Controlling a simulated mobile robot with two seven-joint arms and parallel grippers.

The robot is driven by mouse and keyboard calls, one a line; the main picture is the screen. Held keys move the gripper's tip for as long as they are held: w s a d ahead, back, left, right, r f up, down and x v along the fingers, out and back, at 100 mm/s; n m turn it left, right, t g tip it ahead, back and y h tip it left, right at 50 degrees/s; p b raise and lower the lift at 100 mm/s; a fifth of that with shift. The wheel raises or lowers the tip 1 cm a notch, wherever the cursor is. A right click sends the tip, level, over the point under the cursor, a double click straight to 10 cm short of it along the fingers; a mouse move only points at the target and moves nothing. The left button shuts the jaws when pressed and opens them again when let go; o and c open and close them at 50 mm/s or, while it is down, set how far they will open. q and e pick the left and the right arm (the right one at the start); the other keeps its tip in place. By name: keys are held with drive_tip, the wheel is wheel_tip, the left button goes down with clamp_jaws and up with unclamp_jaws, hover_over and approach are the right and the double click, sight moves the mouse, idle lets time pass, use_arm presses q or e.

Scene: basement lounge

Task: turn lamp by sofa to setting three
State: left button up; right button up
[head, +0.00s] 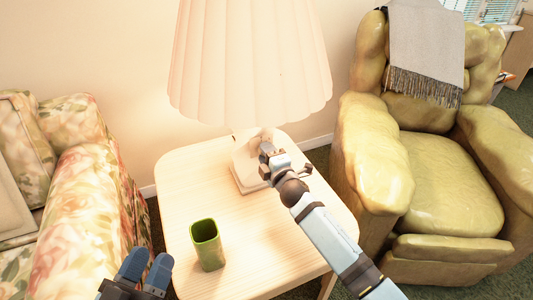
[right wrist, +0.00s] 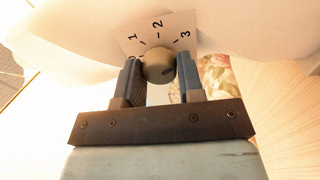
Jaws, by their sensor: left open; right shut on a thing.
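The lit lamp with a pleated cream shade (head: 248,65) stands on a light wooden side table (head: 270,235) beside the floral sofa (head: 85,205). Its pale base (head: 243,170) is partly hidden by my right gripper (head: 267,149). In the right wrist view a dial plate (right wrist: 183,20) shows the marks 1, 2 and 3, with a round tan knob (right wrist: 158,65) below them. My right gripper (right wrist: 158,80) has one finger on each side of the knob and is shut on it. I cannot tell which mark the knob points to. My left gripper (head: 147,268) is open and empty, low at the left.
A green square cup (head: 207,245) stands on the table's front left, near my left gripper. A yellow-green armchair (head: 440,180) with a grey fringed throw (head: 425,40) stands at the right. The table's front right looks clear under my right arm.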

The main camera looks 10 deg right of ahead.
use_arm(q)
drive_tip(key=shift+f, duration=0.15)
use_arm(e)
drive_tip(key=o, duration=0.9)
drive_tip(key=shift+o, duration=0.2)
drive_tip(key=shift+s, duration=0.15)
use_arm(q)
drive_tip(key=shift+w+a+f+g+y+p, duration=0.1)
drive_tip(key=shift+a+f+g+y+p, duration=0.3)
drive_tip(key=shift+f, duration=0.45)
drive_tip(key=shift+w+a+f+g+y+p, duration=0.1)
drive_tip(key=shift+a+f+g+y+p, duration=0.1)
drive_tip(key=shift+f+g+y+p, duration=0.45)
drive_tip(key=shift+a+f+g+y+p, duration=0.15)
drive_tip(key=shift+a+f+p, duration=0.2)
drive_tip(key=shift+f, duration=0.65)
use_arm(e)
drive_tip(key=v, duration=1.3)
drive_tip(key=shift+s+d, duration=0.2)
drive_tip(key=shift+s, duration=0.1)
use_arm(q)
drive_tip(key=shift+d, duration=0.1)
